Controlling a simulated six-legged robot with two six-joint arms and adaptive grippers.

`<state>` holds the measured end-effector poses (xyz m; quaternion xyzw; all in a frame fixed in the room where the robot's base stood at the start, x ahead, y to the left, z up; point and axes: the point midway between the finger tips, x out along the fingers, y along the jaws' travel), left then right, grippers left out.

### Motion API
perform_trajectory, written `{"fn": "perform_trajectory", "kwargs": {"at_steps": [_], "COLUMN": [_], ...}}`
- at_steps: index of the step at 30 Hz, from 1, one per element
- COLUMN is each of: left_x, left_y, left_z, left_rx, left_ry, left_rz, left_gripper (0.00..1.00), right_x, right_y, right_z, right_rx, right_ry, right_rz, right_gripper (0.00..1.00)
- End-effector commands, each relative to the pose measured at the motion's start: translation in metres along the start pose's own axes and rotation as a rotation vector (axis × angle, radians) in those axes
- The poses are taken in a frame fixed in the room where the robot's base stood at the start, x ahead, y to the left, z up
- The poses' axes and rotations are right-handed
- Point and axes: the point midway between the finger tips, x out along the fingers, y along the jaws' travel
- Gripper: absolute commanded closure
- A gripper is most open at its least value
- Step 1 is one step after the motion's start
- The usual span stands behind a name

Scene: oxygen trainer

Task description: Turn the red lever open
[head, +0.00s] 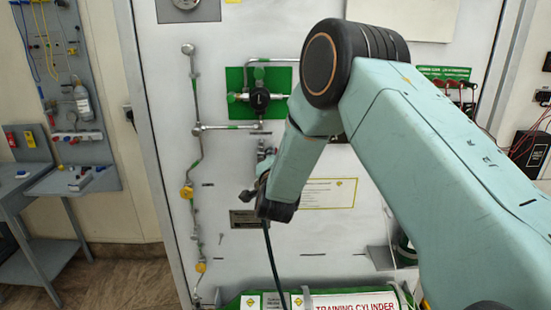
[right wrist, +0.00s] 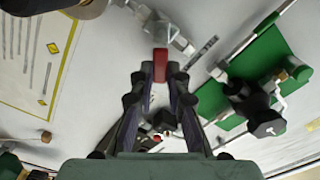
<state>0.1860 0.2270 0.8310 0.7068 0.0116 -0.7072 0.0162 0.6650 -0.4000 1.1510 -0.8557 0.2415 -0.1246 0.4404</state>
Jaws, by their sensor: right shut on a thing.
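The red lever (right wrist: 160,62) shows in the right wrist view as a short red bar beside a metal valve fitting (right wrist: 163,30) on the white panel. My right gripper (right wrist: 160,77) has its two dark fingertips closed on the lever's near end. In the head view my right gripper (head: 263,184) is at the panel, below the green-backed regulator, and my arm comes in from the right. The lever is hidden there behind my gripper and wrist. My left gripper is in neither view.
A green plate with a black regulator (head: 258,98) sits above my gripper. A metal pipe with yellow fittings (head: 186,192) runs down the panel's left side. A training cylinder (head: 352,302) lies below. A grey bench (head: 60,182) stands at the left.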

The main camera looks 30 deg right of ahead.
Motion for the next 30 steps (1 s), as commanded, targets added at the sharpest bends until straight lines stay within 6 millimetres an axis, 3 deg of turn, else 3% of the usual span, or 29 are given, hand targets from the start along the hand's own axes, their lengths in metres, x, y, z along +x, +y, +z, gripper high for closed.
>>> {"fn": "perform_trajectory", "kwargs": {"at_steps": [18, 30], "left_x": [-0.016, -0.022], "left_y": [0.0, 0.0], "left_z": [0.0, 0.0], "left_rx": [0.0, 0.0], "left_ry": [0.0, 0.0], "left_rz": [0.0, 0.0], "left_gripper": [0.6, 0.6], "right_x": [-0.001, -0.001], "right_y": [-0.022, -0.03], "right_z": [0.009, 0.017], "right_rx": [-0.584, -0.862], "right_ry": [-0.007, -0.007], "right_rz": [0.002, 0.001], "right_gripper": [1.0, 1.0]}}
